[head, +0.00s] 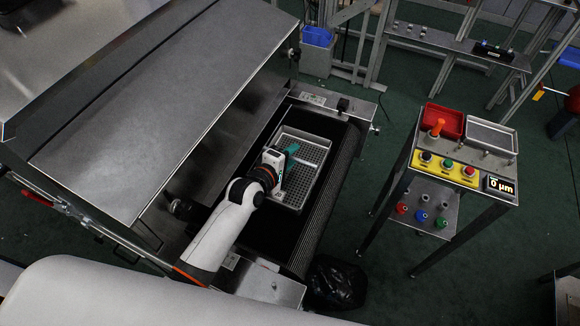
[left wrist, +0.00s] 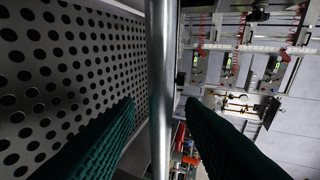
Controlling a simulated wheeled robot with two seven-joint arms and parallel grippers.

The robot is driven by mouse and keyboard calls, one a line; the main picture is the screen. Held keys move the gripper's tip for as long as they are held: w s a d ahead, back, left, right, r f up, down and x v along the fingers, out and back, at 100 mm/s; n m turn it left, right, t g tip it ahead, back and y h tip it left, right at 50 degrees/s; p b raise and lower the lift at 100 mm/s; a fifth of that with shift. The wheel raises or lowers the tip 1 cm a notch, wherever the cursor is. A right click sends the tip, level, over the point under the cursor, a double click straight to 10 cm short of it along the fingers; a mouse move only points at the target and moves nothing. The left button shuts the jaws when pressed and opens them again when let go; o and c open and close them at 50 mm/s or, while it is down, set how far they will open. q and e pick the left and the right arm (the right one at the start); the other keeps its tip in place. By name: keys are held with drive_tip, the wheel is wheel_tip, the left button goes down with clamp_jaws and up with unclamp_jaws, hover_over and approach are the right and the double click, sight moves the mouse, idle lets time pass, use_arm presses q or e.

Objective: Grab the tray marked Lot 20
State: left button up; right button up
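A grey perforated metal tray (head: 317,147) lies on the dark conveyor belt at the dryer's open end. No lot marking can be read on it. My left gripper (head: 291,151) reaches over the tray, with its green fingers near the tray's inside. In the left wrist view, the tray's perforated face (left wrist: 70,70) fills the left and its round rim (left wrist: 162,90) runs upright through the middle. The left gripper's green fingers (left wrist: 160,104) stand on either side of this rim, apart, with gaps visible between them and it. My right gripper is not in view.
The dryer's large metal hood (head: 160,110) stands left of the belt (head: 325,215). A control stand (head: 452,170) with buttons, a red bin (head: 443,121) and a grey tray (head: 491,136) is on the right. A black bag (head: 336,284) lies on the floor below the belt's end.

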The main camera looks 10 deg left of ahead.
use_arm(q)
clamp_jaws()
drive_tip(key=shift+r, duration=0.1)
drive_tip(key=shift+r, duration=0.1)
